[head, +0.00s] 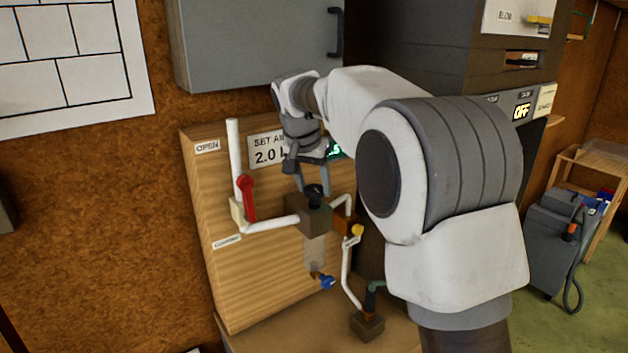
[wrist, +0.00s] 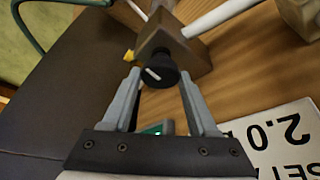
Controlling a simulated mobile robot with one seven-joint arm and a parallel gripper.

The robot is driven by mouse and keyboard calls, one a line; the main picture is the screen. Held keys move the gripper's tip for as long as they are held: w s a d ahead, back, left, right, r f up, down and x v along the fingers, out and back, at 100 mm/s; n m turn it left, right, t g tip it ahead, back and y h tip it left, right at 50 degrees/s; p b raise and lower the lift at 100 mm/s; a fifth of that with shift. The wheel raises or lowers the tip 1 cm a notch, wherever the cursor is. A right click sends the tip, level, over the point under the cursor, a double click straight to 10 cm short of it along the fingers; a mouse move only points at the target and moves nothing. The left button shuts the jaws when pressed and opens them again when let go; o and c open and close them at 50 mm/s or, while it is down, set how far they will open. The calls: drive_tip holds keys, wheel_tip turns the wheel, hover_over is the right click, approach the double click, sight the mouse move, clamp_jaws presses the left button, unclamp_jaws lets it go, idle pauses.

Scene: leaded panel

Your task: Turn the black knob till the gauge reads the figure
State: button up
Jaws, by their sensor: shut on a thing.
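The black knob (head: 314,191) sits on top of a dark block on the wooden panel. It also shows in the wrist view (wrist: 160,76), with a white pointer line on it. My gripper (head: 313,187) comes down from above and is shut on the knob, one finger on each side. The gauge (head: 336,149) is a dark display with green digits, mostly hidden behind my gripper; I cannot read it fully. In the wrist view only a green strip of it (wrist: 157,129) shows between the fingers. The sign (head: 266,149) reads "SET A..." and "2.0", its right part hidden.
A red lever (head: 247,197) on white pipe stands left of the knob, beside the "OPEN" label. A yellow knob (head: 358,230) is close on the right, and a blue tap (head: 327,282) hangs below. A grey cabinet (head: 255,42) overhangs the panel.

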drive_tip(key=shift+r+m+h+p, duration=0.1)
drive_tip(key=shift+m+h+p, duration=0.2)
drive_tip(key=shift+m, duration=0.7)
drive_tip(key=o, duration=1.4)
drive_tip(key=shift+c, duration=0.2)
drive_tip(key=v, duration=1.7)
drive_tip(key=shift+w+r+p, duration=0.2)
drive_tip(key=shift+r+p, duration=0.05)
drive_tip(key=shift+p, duration=0.15)
